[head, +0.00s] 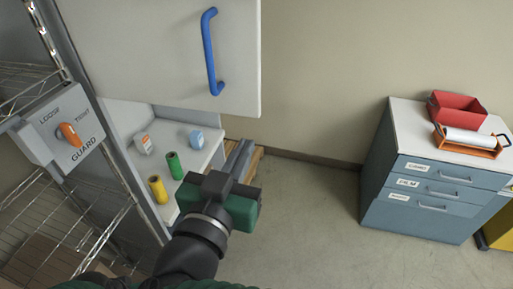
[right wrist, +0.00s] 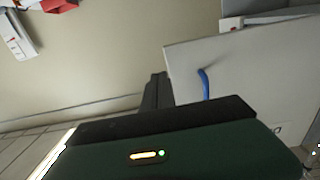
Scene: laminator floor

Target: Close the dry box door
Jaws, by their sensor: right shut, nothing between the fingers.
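The dry box door (head: 150,45) is a pale panel with a blue bar handle (head: 212,52), and it stands open. Behind and below it shows the dry box's white inside (head: 190,135). My right gripper (head: 243,150) is shut and empty, below the door's lower right corner in the head view, apart from the handle. In the right wrist view the door (right wrist: 250,75) and handle (right wrist: 205,84) are just right of the gripper's fingers (right wrist: 156,90). Whether the fingers touch the door I cannot tell. My left gripper is not in view.
Inside the box are a green spool (head: 175,165), a yellow spool (head: 158,189), a blue-white roll (head: 197,140) and a small box (head: 143,143). A guard switch (head: 68,133) and wire rack (head: 60,215) stand left.

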